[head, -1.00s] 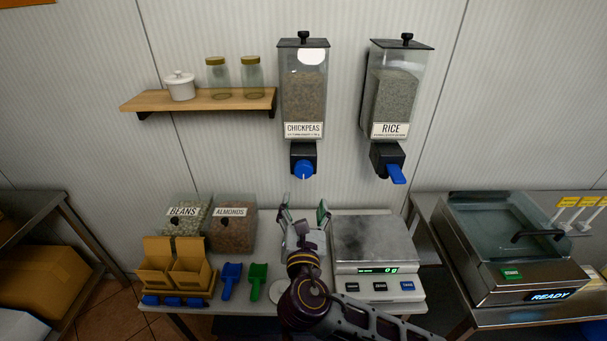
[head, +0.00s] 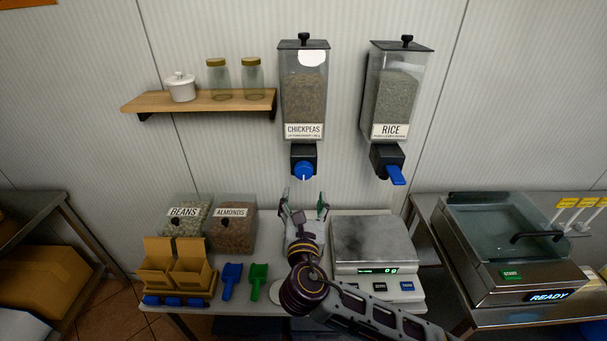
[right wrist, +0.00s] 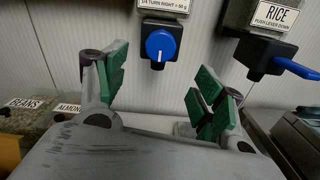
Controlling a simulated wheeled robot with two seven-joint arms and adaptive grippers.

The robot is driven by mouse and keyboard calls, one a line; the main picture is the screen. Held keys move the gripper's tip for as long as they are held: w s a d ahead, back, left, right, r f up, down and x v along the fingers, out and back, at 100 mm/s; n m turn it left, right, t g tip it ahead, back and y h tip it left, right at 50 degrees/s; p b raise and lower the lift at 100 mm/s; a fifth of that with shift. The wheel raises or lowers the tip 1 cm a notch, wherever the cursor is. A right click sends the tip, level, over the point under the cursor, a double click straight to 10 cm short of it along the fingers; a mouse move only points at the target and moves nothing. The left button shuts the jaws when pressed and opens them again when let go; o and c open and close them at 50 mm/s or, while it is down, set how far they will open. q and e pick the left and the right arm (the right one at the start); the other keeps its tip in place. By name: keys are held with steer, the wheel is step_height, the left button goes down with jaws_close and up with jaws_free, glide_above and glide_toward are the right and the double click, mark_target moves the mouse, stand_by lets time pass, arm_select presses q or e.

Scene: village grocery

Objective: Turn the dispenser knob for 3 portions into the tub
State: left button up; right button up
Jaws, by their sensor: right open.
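The chickpeas dispenser (head: 304,90) hangs on the wall. Its round blue knob (head: 303,171) sits on a black outlet, with a white mark pointing down; the knob also shows in the right wrist view (right wrist: 160,45). My right gripper (head: 304,207) is open and empty just below the knob, apart from it. Its green-padded fingers (right wrist: 160,88) stand left and right of the knob in the right wrist view. A pale shape (head: 314,235) behind the gripper may be the tub, mostly hidden. My left gripper is not in view.
The rice dispenser (head: 393,100) with a blue lever hangs to the right. A scale (head: 375,245) reading 0 g stands below it. Beans and almonds bins (head: 234,235), boxes and scoops (head: 258,278) are on the left. A shelf (head: 205,101) with jars is above.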

mark_target(303, 175)
steer(key=shift+w+p, duration=1.1)
steer(key=shift+w, duration=4.45)
steer(key=c, duration=1)
steer(key=shift+m, duration=0.5)
